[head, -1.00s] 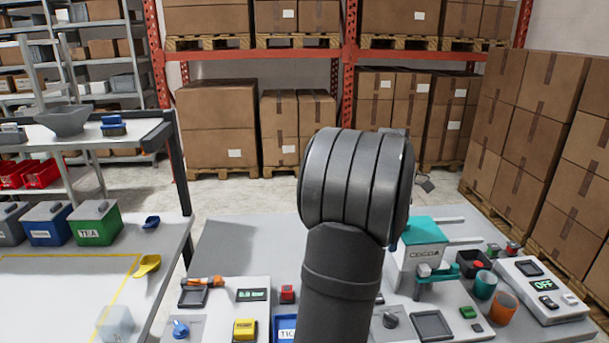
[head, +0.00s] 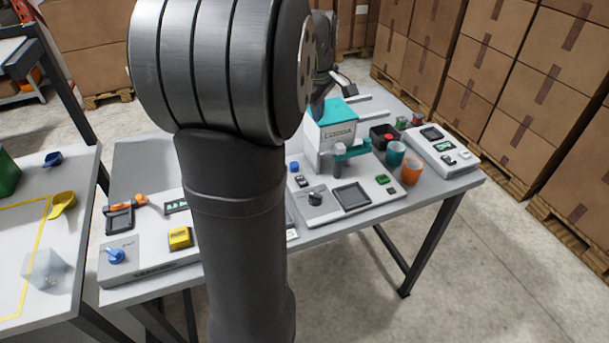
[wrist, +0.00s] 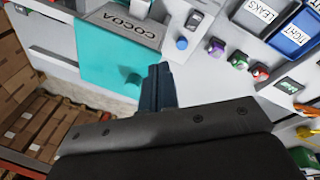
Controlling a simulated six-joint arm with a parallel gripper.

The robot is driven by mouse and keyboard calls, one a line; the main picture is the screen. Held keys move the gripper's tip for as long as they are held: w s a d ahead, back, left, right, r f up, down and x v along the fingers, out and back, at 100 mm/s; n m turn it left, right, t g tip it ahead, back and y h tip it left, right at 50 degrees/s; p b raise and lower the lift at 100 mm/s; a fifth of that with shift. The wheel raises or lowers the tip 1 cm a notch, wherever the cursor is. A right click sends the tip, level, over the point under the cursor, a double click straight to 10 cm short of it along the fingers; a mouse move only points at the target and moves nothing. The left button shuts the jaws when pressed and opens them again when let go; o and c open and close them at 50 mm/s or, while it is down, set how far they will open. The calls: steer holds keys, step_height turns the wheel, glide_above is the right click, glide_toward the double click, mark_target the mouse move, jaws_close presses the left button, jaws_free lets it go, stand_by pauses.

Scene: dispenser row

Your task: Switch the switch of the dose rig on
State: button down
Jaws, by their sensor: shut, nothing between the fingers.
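No label naming the dose rig is readable. A teal-topped COCOA unit (head: 337,128) stands on a light panel at the right of the bench; its teal hopper also shows in the wrist view (wrist: 123,72). Near it are a blue button (head: 294,167), a small dark rocker switch (head: 301,181) and a black knob (head: 316,198). The wrist view also shows the blue button (wrist: 182,43) and the rocker switch (wrist: 194,20). My gripper (wrist: 157,72) is shut and empty, above the bench beside the hopper. Whether it touches anything cannot be told.
A unit with a display (head: 444,146) and its own rocker switch stands at the far right. Teal (head: 396,153) and orange (head: 411,171) cups stand between. My arm hides the bench's middle.

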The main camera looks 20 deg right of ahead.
steer(key=s+a+f+m+y, duration=0.1)
steer(key=s+a+f+m, duration=0.2)
steer(key=m, duration=0.4)
steer(key=shift+s+a+f, duration=0.3)
steer(key=shift+a+f, duration=0.25)
steer(key=shift+f, duration=0.25)
glide_toward(304, 183)
steer(key=f, duration=0.1)
steer(key=w+f, duration=0.1)
steer(key=f, duration=0.3)
steer(key=shift+w+d, duration=0.15)
steer(key=shift+w, duration=0.15)
steer(key=shift+s+f, duration=0.1)
steer(key=shift+f, duration=0.7)
